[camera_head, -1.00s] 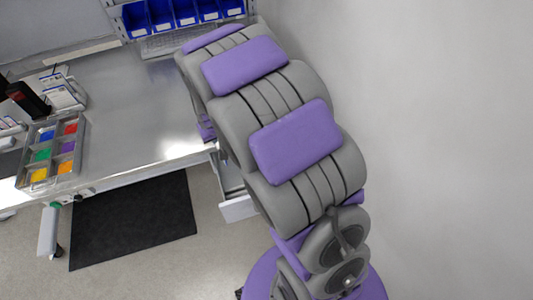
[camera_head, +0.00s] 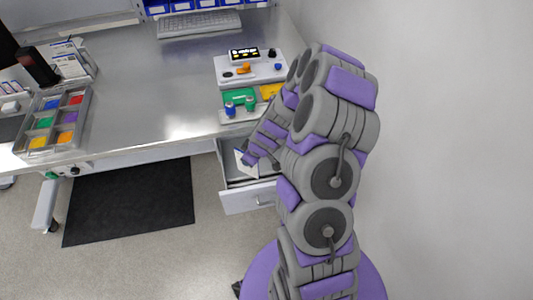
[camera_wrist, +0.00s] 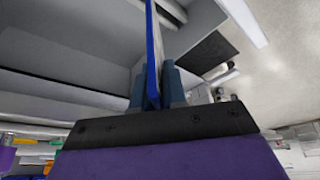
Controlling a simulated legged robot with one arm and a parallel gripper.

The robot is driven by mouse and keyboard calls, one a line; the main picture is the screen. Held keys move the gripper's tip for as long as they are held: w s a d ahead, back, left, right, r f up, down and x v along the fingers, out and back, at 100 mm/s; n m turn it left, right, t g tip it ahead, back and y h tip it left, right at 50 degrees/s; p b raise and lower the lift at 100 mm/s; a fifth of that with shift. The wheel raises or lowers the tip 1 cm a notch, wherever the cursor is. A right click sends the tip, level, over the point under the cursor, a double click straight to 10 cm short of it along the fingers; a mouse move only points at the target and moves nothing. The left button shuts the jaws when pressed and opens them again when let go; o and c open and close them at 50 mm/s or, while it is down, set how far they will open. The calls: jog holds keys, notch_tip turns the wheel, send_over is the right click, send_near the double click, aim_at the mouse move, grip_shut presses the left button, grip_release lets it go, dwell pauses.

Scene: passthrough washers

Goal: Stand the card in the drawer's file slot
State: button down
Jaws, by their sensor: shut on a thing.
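My gripper (camera_wrist: 155,88) is shut on the card (camera_wrist: 152,45), which shows edge-on in the wrist view as a thin upright sheet with a blue face. In the head view my gripper (camera_head: 250,160) points down at the open drawer (camera_head: 249,201) under the table's right end. A pale patch beside the fingers there looks like the card (camera_head: 242,164), at the drawer's opening. Grey walls stand close around the card in the wrist view. I cannot make out the file slot, nor tell whether the card's lower edge is in it.
The metal table (camera_head: 150,90) lies above and left of the drawer. A control panel box (camera_head: 235,70) and a green plate with blue knobs (camera_head: 238,98) stand near its right edge. A sorting tray (camera_head: 55,122) is at left, and a black mat (camera_head: 130,200) on the floor.

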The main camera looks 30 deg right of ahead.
jog(key=d+f+n+g+y, duration=0.2)
jog(key=d+n, duration=0.4)
jog(key=d, duration=0.3)
jog(key=shift+a+f+n+g+b, duration=0.15)
jog(key=shift+a+f+n, duration=0.2)
jog(key=shift+f, duration=0.45)
jog(key=shift+a+f+n+g+b, duration=0.1)
jog(key=shift+f+n, duration=0.35)
jog(key=shift+f, duration=0.4)
jog(key=shift+a+f+n+g+b, duration=0.15)
jog(key=shift+a+f+n, duration=0.2)
jog(key=shift+f, duration=0.45)
